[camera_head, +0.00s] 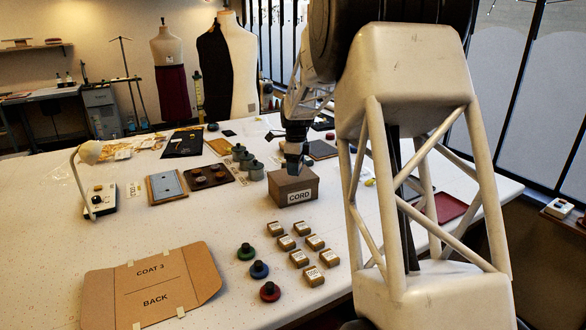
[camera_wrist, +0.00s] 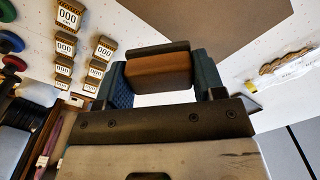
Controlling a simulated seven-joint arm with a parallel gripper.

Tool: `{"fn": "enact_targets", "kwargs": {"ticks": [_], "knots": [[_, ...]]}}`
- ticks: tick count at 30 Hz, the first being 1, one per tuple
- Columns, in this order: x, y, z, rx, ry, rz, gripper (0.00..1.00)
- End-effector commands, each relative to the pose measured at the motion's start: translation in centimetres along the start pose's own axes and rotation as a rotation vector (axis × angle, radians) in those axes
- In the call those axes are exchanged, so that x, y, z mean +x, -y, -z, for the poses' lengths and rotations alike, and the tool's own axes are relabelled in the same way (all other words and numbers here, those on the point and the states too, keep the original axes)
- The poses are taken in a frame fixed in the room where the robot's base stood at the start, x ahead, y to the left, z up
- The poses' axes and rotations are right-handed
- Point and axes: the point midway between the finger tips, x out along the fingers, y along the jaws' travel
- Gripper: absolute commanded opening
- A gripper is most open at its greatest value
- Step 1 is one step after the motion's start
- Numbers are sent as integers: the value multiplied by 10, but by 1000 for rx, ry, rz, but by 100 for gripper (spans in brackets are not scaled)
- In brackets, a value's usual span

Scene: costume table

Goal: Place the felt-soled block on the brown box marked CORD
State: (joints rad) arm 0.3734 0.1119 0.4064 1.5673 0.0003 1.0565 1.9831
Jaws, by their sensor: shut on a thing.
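The brown box marked CORD (camera_head: 293,190) stands on the white table near the middle of the head view. My gripper (camera_head: 293,163) is over the top of this box, pointing down. In the wrist view its two blue-padded fingers (camera_wrist: 161,82) are shut on the felt-soled block (camera_wrist: 160,72). The block has a brown body with a dark layer along one edge. A plain brown surface, apparently the box top (camera_wrist: 215,22), shows beyond the block. In the head view the block is mostly hidden by the fingers. I cannot tell whether it touches the box.
Several small labelled blocks (camera_head: 302,259) stand in front of the box. Green, blue and red round knobs (camera_head: 259,270) are to their left. A cardboard COAT 3 BACK piece (camera_head: 150,290) lies at front left. Grey-green weights (camera_head: 256,171) stand close to the box's left.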

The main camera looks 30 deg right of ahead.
Motion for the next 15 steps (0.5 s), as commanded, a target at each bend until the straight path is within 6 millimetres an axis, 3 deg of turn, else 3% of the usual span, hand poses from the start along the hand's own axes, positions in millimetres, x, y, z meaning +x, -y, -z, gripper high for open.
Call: {"fn": "enact_targets", "kwargs": {"ticks": [15], "knots": [[6, 55, -24, 0, 0, 0, 40]]}}
